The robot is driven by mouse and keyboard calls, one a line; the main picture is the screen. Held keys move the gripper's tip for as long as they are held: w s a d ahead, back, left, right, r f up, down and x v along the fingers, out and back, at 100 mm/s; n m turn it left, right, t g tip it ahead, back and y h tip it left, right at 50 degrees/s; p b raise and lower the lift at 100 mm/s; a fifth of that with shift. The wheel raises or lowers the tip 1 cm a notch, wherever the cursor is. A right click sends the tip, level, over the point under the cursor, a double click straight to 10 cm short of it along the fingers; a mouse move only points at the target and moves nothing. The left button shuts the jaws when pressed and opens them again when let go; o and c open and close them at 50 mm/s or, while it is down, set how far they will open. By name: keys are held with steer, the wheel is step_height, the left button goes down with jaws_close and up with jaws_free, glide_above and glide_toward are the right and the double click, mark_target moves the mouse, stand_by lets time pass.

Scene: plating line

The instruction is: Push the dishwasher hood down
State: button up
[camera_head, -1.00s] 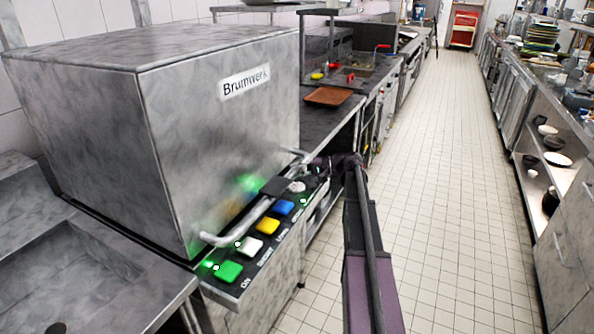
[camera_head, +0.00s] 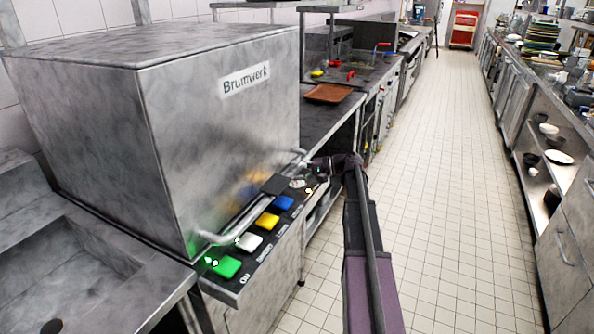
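The dishwasher hood (camera_head: 215,130) is a large grey metal box marked "Brumwerk" at the left. It is down, its lower edge at the level of the counter and button panel. Its bar handle (camera_head: 222,238) runs along the front bottom, just above the panel. My gripper (camera_head: 290,182) is at the far end of this handle, by a dark block. It looks close to or touching the bar; I cannot tell which. Its fingers are small and partly hidden, so their opening does not show.
The button panel (camera_head: 254,262) below the handle has green, white, yellow and blue buttons. A sink counter (camera_head: 150,300) lies at the near left. A brown tray (camera_head: 328,93) sits on the counter beyond. The tiled aisle (camera_head: 455,180) is clear; shelves with dishes line the right.

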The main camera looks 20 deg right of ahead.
steer(key=shift+r, duration=0.15)
step_height(320, 180, up, 3)
steer(key=p, duration=0.3)
steer(key=shift+w+r+p, duration=0.1)
steer(key=shift+w+p, duration=0.05)
steer(key=shift+p, duration=0.15)
step_height(320, 180, up, 28)
steer(key=p, duration=2.7)
steer(key=shift+d+p, duration=0.1)
steer(key=shift+p, duration=0.2)
steer(key=p+v, duration=0.2)
steer(key=v, duration=1.3)
steer(key=shift+s+d+f+p, duration=0.2)
steer(key=shift+s+d+p, duration=0.1)
steer(key=shift+p, duration=0.1)
stand_by(1.3)
